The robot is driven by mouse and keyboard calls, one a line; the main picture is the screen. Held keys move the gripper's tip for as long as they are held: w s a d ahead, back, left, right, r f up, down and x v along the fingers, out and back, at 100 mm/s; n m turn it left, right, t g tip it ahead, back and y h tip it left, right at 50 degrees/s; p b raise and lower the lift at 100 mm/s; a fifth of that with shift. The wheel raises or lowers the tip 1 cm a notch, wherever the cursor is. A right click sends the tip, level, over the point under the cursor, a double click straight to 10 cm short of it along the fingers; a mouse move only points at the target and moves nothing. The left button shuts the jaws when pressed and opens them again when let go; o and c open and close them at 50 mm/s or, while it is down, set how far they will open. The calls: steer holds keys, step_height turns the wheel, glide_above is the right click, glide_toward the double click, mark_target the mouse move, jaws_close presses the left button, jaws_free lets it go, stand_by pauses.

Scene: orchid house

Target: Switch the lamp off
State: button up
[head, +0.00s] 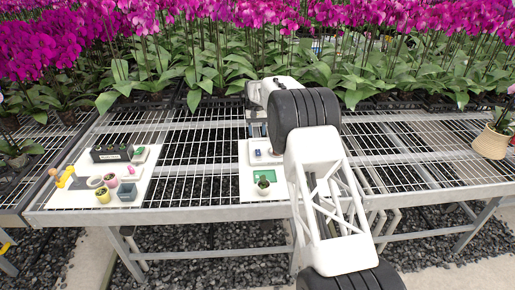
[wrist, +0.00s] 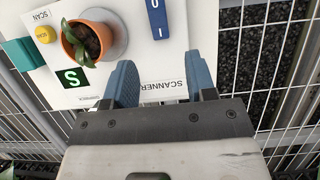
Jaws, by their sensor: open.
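No lamp can be made out for sure in either view. My gripper (wrist: 162,82) is open and empty in the wrist view, its two blue fingers apart over a white board (wrist: 200,35). A blue switch (wrist: 157,18) marked 0 and I lies ahead of the fingers, cut off by the top edge; its setting cannot be told. A label reading SCANNER (wrist: 165,86) shows between the fingers. In the head view my arm hides part of the board (head: 248,180), and the fingertips cannot be made out.
A potted plant (wrist: 85,40) stands on a grey disc beside a yellow button (wrist: 45,34), a green S sign (wrist: 72,78) and a teal block (wrist: 22,54). Another white board (head: 75,195) at left holds several pots. The mesh bench (head: 195,165) between is clear. Orchids (head: 190,60) line the back.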

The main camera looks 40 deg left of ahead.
mark_target(258, 151)
steer(key=shift+x, duration=3.85)
steer(key=c, duration=0.9)
steer(key=shift+s+d+r+t+y, duration=0.15)
steer(key=shift+d+t+y, duration=0.05)
steer(key=shift+t+y, duration=0.65)
steer(key=shift+s+d+r+t+y, duration=0.15)
steer(key=shift+t+y, duration=0.7)
steer(key=o, duration=0.9)
steer(key=shift+r, duration=0.15)
